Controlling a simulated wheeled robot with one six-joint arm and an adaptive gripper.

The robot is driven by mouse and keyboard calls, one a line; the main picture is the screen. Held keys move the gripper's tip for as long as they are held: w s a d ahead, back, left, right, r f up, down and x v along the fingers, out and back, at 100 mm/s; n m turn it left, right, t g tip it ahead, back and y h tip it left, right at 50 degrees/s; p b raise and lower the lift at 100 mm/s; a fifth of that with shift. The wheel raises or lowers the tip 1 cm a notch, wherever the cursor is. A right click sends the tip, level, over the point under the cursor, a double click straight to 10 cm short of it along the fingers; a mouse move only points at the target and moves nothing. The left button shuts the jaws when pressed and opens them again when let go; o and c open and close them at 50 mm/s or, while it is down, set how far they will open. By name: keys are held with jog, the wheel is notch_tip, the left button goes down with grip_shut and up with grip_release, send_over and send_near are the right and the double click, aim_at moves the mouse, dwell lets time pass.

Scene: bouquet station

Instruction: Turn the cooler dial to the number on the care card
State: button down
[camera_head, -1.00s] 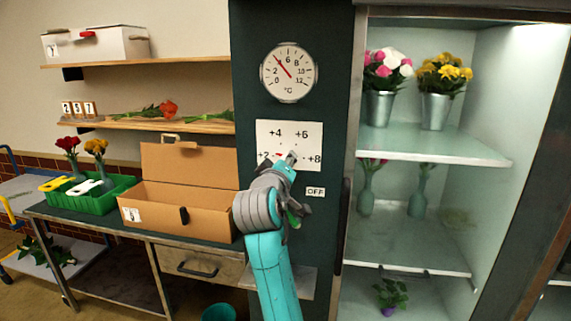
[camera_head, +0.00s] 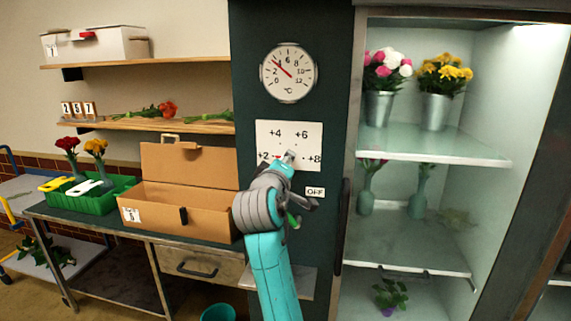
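The cooler dial plate (camera_head: 304,147) is a white panel on the dark green wall, marked +2, +4, +6 and +8. My gripper (camera_head: 290,156) is at the middle of the plate and covers the knob. A small red mark (camera_head: 277,157) shows just left of my fingertips, on the side of +2. I cannot tell whether the fingers are shut on the knob. A round °C gauge (camera_head: 288,73) hangs above the plate, its needle pointing up-left between 2 and 4. I cannot make out a care card with a readable number.
An OFF label (camera_head: 315,192) is right of my wrist. The open cooler (camera_head: 430,150) at right holds flower buckets and vases. At left, a cardboard box (camera_head: 180,195) and a green tray (camera_head: 103,197) stand on the bench. Number cards (camera_head: 78,109) stand on the shelf.

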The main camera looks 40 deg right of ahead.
jog(key=c, duration=0.8)
grip_release()
jog(key=v, duration=1.2)
